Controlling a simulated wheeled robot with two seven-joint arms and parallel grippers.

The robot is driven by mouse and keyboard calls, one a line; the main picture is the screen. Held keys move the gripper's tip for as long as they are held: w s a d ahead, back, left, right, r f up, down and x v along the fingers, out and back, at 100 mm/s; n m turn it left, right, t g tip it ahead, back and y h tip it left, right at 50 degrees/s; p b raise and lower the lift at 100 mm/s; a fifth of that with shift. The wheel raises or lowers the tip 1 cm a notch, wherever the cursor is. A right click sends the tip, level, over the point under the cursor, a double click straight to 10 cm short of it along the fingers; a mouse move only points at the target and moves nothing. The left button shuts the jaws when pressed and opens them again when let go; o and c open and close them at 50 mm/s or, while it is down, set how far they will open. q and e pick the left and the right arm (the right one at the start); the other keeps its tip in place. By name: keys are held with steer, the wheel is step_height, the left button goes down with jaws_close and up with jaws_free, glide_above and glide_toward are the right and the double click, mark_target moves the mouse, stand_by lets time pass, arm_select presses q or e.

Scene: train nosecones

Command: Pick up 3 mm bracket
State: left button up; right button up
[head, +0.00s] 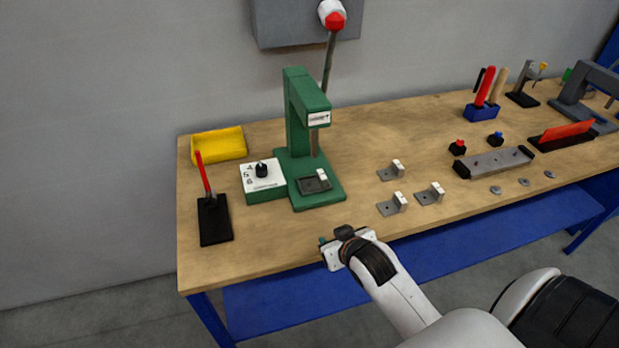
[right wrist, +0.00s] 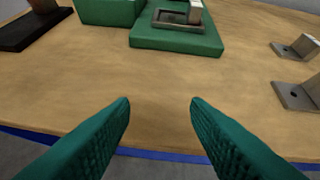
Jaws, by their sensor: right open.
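Several small grey L-shaped brackets with white-faced upright tabs are in the head view. Three stand on the open table: a rear bracket (head: 389,173), a front-left bracket (head: 393,204) and a right bracket (head: 430,193). Another bracket (head: 322,176) sits in the green press's fixture; it also shows in the right wrist view (right wrist: 195,13). I cannot read which is 3 mm. My right gripper (head: 333,240) is open and empty at the table's front edge, in front of the press. Its green fingers (right wrist: 160,105) are apart over bare wood. My left gripper is not in view.
The green press (head: 297,115) stands behind my right gripper, beside a white-topped dial box (head: 263,178). A black plate with a red handle (head: 213,220) and a yellow tray (head: 218,145) are left. A grey bar fixture (head: 495,162) and tools stand right.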

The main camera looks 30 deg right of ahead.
mark_target(324, 179)
steer(key=w+d+r+t, duration=0.1)
steer(key=w+d, duration=0.1)
steer(key=w+d+r+m+t, duration=0.1)
steer(key=w+d+r, duration=0.1)
steer(key=w+d+r+t+h, duration=0.1)
steer(key=w+d+r, duration=0.1)
steer(key=w, duration=0.1)
steer(key=shift+m, duration=0.3)
steer(key=p+x, duration=0.1)
steer(key=x, duration=0.4)
steer(key=shift+w+d, duration=0.15)
steer(key=shift+w, duration=0.3)
steer(key=shift+p+x, duration=0.7)
steer(key=shift+x, duration=1.6)
steer(key=shift+w+f, duration=0.3)
steer(key=shift+w, duration=0.35)
steer(key=shift+s, duration=0.1)
steer(key=shift+c, duration=0.2)
jaws_close()
